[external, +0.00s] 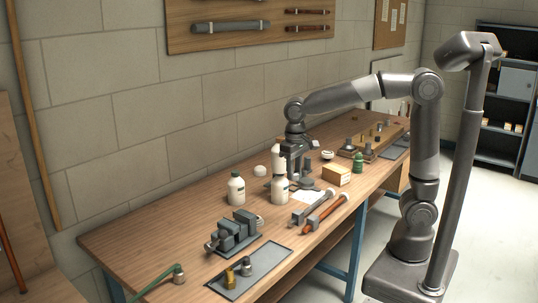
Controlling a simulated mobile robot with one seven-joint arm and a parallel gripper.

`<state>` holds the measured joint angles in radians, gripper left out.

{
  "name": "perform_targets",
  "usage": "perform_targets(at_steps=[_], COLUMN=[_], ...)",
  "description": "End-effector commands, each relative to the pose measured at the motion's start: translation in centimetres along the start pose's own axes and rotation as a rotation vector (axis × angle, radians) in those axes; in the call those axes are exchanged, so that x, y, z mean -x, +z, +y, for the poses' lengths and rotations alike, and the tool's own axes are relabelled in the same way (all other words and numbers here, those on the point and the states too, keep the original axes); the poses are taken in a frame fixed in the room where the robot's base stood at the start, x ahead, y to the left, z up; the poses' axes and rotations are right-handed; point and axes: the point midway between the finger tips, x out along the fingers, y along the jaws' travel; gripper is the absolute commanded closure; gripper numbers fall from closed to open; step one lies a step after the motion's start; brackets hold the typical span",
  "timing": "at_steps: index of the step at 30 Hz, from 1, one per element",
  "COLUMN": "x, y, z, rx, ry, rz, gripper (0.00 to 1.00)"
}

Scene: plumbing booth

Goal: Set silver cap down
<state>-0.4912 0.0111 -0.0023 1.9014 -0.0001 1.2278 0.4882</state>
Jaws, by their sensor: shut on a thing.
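My gripper (291,166) is low over the middle of the workbench, behind a white bottle (280,189). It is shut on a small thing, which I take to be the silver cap. The cap itself is hidden or too small to make out among the dark fingers and the items around them. I cannot tell whether it touches the bench.
Another white bottle (236,190), a grey vise (232,234) and a tray (250,276) are nearer on the workbench (150,238). Bare wood shows at the left.

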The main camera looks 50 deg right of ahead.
Motion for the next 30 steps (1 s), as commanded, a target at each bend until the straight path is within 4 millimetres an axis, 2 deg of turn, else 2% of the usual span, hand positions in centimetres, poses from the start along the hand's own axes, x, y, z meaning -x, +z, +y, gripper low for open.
perform_targets(at_steps=[1,3,7,14,17,23,30], x=[1.8,3.8,6.9,7.1,7.4,8.1,8.5], y=[-0.1,-0.1,-0.1,-4.2,-6.4,-11.6,-16.9], z=[0.0,0.0,0.0,3.0,4.9,10.8,20.4], rx=[-0.001,-0.001,-0.001,-0.047,-0.071,-0.135,-0.217], ry=[-0.003,-0.002,-0.002,0.003,0.004,0.006,0.007], rz=[0.005,0.004,0.003,-0.001,-0.001,-0.001,-0.001], gripper=[0.91,0.91,0.91,0.91,0.91,0.91,0.91])
